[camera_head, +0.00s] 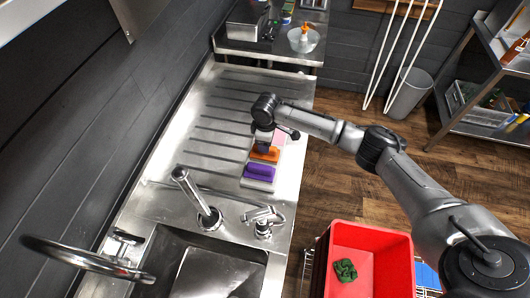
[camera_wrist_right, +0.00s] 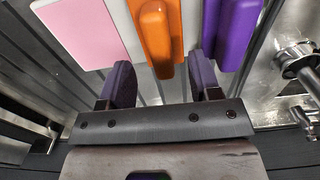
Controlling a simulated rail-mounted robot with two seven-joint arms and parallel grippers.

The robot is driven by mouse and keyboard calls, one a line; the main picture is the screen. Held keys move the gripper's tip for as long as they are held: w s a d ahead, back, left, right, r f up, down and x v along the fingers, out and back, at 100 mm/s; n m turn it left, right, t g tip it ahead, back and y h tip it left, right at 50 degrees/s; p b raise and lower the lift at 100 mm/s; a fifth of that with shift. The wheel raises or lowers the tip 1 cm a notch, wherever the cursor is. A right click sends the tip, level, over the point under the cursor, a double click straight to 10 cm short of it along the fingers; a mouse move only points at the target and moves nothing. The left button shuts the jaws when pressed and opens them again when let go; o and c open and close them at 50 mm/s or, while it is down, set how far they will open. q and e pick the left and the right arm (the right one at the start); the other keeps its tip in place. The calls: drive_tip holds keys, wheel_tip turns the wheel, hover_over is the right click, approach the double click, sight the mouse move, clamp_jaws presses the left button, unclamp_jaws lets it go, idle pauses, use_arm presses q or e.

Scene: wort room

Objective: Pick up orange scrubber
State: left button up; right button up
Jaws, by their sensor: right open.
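The orange scrubber (camera_head: 265,154) lies on the steel drainboard between a purple scrubber (camera_head: 259,173) and a pink item (camera_head: 279,138). In the right wrist view the orange scrubber (camera_wrist_right: 156,35) shows its raised grip pointing toward my right gripper (camera_wrist_right: 160,72). The two dark fingers are open and empty, one to either side of the grip's line. The fingers appear just short of the scrubber; contact cannot be made out. In the head view my right gripper (camera_head: 266,132) is over the drainboard, partly hiding the pink item. My left gripper is not in view.
The purple scrubber (camera_wrist_right: 232,32) is close on one side and the pink item (camera_wrist_right: 80,32) on the other. A faucet (camera_head: 205,208) and sink (camera_head: 190,268) stand nearer. A red crate (camera_head: 398,240) with a green cloth (camera_head: 345,270) is at the lower right.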

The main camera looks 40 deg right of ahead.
drive_tip(key=shift+f, duration=2.3)
drive_tip(key=c, duration=1.1)
